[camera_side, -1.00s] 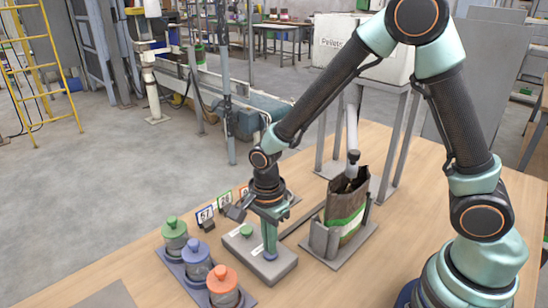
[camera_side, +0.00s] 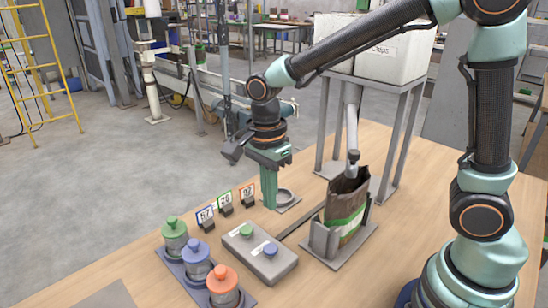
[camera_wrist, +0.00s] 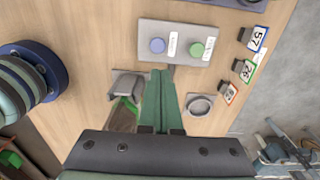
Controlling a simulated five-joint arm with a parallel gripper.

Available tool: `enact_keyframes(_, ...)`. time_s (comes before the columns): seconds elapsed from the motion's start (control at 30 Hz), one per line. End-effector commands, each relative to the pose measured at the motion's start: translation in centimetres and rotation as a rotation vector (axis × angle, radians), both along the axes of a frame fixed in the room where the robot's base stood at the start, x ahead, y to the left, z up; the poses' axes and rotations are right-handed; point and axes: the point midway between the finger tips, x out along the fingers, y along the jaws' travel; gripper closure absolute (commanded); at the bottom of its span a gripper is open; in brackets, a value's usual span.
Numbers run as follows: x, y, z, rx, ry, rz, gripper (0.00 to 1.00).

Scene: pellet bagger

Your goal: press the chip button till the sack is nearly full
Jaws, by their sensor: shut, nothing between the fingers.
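A grey button box (camera_side: 262,262) stands on the table with a green button (camera_side: 246,230) and a blue button (camera_side: 270,249). Both also show in the wrist view, blue (camera_wrist: 157,45) and green (camera_wrist: 197,50); their labels are too small to read. The brown sack (camera_side: 345,212), with a green and white band, stands upright and open in a grey holder below a spout (camera_side: 352,157). Its fill level is hidden. My gripper (camera_side: 270,206) is shut and empty, raised behind the box and apart from both buttons. The sack (camera_wrist: 122,116) is left of my fingers (camera_wrist: 159,72) in the wrist view.
Green, blue and orange-topped canisters (camera_side: 197,262) stand on a tray at front left. Number cards (camera_side: 225,199) stand behind the box. A round ring (camera_side: 285,196) sits beside my gripper. White hoppers (camera_side: 383,50) stand on a grey frame behind the sack.

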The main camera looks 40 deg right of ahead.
Motion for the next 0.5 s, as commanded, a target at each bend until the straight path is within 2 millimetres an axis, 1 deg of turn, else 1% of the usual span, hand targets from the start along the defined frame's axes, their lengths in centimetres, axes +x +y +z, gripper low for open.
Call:
enact_keyframes(0.03,0.1,0.0,0.7,0.001,-0.003,0.000,1.00)
enact_keyframes(0.1,0.2,-0.1,1.4,0.001,-0.003,0.000,1.00)
enact_keyframes(0.2,0.2,-0.1,2.0,0.001,-0.002,0.000,1.00)
enact_keyframes(0.5,0.1,-0.1,2.2,0.000,-0.001,0.000,1.00)
